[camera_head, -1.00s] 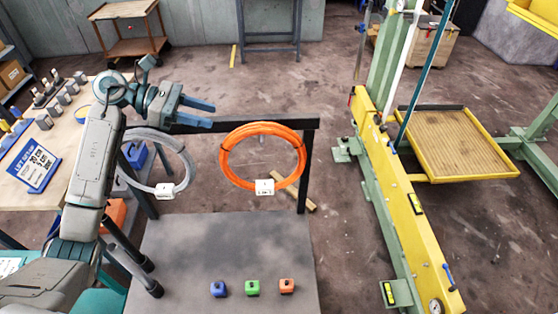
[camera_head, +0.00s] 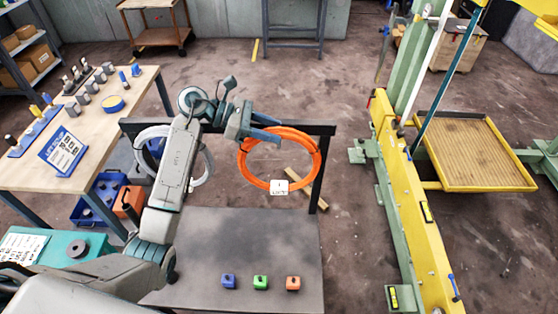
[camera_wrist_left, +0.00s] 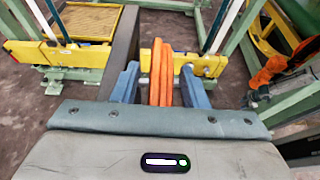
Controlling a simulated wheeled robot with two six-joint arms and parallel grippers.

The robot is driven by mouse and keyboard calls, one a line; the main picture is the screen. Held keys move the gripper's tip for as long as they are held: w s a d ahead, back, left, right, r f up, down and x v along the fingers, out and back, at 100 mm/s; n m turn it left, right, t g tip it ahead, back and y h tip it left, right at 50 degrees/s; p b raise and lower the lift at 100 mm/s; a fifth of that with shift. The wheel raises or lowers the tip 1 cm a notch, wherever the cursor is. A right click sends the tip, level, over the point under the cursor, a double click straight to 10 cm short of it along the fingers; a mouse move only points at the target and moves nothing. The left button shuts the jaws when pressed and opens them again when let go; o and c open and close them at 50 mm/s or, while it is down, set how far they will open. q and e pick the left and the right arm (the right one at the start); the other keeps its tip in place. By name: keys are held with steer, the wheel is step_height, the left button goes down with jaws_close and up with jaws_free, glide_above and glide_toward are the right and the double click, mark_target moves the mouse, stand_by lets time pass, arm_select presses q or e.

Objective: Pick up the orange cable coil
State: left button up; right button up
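The orange cable coil (camera_head: 243,172) hangs on the dark rail (camera_head: 312,128) of the rack in the head view, with a white tag (camera_head: 279,187) at its bottom. My left gripper (camera_head: 266,138) is at the upper left part of the coil. In the left wrist view, its blue fingers (camera_wrist_left: 160,88) are open, one on each side of the orange strands (camera_wrist_left: 160,60). Gaps show between the fingers and the strands. My right gripper is in neither view.
A white coil (camera_head: 206,170) hangs further left on the rail, partly behind my left arm. Blue, green and orange small blocks sit on the grey tabletop (camera_head: 235,240) below. A yellow and green lift frame (camera_head: 425,235) stands to the right.

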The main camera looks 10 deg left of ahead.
arm_select(q)
steer(key=shift+w+d+f, duration=0.1)
steer(key=shift+d+f, duration=0.1)
steer(key=shift+d, duration=0.35)
steer(key=shift+a, duration=0.1)
jaws_close()
steer(key=shift+r, duration=0.15)
stand_by(0.8)
